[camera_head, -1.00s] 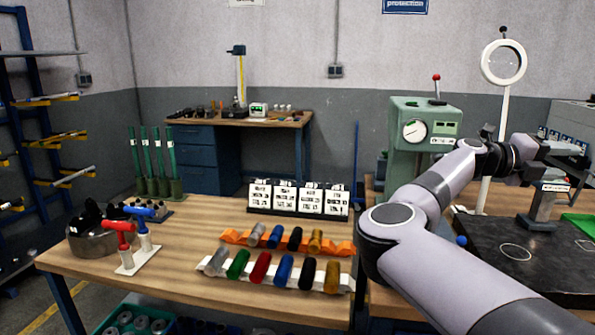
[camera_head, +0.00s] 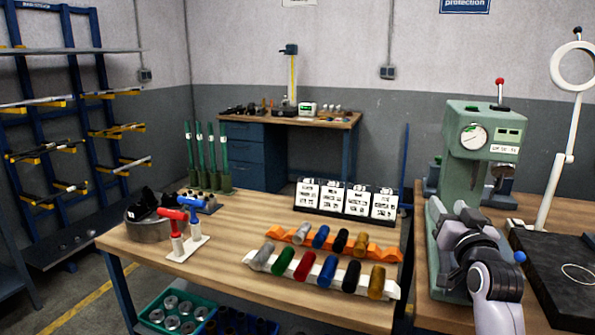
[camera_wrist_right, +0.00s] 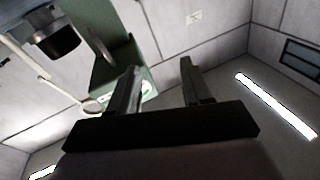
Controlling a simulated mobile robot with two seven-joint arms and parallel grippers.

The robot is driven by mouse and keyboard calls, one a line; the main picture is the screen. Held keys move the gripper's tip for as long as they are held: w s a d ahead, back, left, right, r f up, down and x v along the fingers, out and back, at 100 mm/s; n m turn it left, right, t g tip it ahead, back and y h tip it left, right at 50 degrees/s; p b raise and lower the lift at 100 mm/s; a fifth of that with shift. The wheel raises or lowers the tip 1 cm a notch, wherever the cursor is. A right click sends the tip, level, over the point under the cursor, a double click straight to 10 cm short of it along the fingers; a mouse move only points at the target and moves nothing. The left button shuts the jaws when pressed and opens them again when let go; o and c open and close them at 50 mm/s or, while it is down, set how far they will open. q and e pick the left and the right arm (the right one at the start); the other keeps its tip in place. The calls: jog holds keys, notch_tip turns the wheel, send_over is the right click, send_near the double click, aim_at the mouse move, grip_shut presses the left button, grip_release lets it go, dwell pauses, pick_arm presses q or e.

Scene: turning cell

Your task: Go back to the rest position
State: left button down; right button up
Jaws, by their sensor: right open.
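My right gripper (camera_head: 452,226) is at the lower right of the head view, in front of the green press (camera_head: 482,135). It looks dark and small there, and its fingers are hard to make out. In the right wrist view the two fingers (camera_wrist_right: 160,78) stand apart with nothing between them. That view points up toward walls and ceiling lights, with the green press (camera_wrist_right: 112,45) at its upper left. I cannot tell the exact gap between gripper and press. My left gripper is not in view.
A wooden table (camera_head: 235,235) holds an orange rack (camera_head: 275,234) and a white rack (camera_head: 262,258) of coloured cylinders, label cards (camera_head: 345,198) and red and blue handled tools (camera_head: 185,230). A ring lamp (camera_head: 574,67) and black mat (camera_head: 560,265) are at right. Blue shelving (camera_head: 75,100) stands left.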

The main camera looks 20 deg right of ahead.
jog(key=s+a+f+n+g+y, duration=0.3)
jog(key=s+a+f, duration=0.1)
jog(key=a+f, duration=0.4)
jog(key=s+a+f+n+g+y, duration=0.35)
jog(key=a+f, duration=0.35)
jog(key=f, duration=0.3)
jog(key=s+a+f+n+g+y, duration=0.1)
jog(key=s+a+f+g, duration=0.35)
jog(key=s, duration=0.55)
jog(key=s+a+f+n+g+y, duration=0.1)
jog(key=s+a+f+g, duration=0.2)
jog(key=s+a+f, duration=0.5)
jog(key=w+a+f+t+y, duration=0.1)
jog(key=w+f+t+y, duration=0.1)
jog(key=w+f+t, duration=0.2)
jog(key=shift+f+t, duration=1.35)
jog(key=shift+t, duration=0.15)
jog(key=shift+a+n, duration=0.1)
jog(key=shift+n, duration=0.15)
